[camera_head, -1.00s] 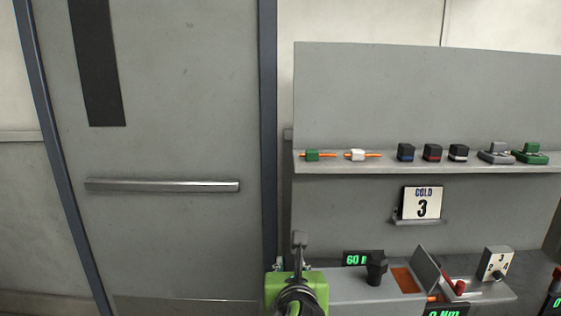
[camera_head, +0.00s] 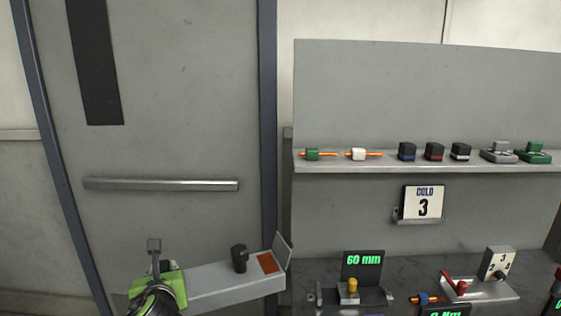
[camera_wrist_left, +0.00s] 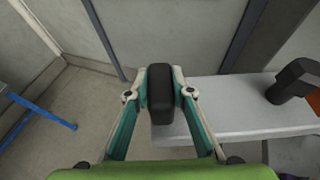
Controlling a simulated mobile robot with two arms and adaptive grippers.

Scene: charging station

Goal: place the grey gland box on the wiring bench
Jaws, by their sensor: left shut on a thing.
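My left gripper (camera_head: 154,250) is shut on a dark upright handle, which shows between its fingers in the left wrist view (camera_wrist_left: 160,92). The handle is at the left end of a long pale grey tray-like piece (camera_head: 215,288), with a second black handle (camera_head: 240,258), an orange-brown patch and a raised end plate. The piece is in front of the grey door. A grey box (camera_head: 497,152), apparently the gland box, sits on the wall shelf, left of a similar green one. The dark bench top (camera_head: 412,266) is below the shelf. My right gripper is out of view.
The shelf (camera_head: 350,167) also bears a green and a white piece on orange rods and three dark blocks. A 60 mm display stand (camera_head: 363,268), a red-levered fixture (camera_head: 470,290) and a dial block (camera_head: 497,263) crowd the bench. A blue frame (camera_wrist_left: 40,110) stands left.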

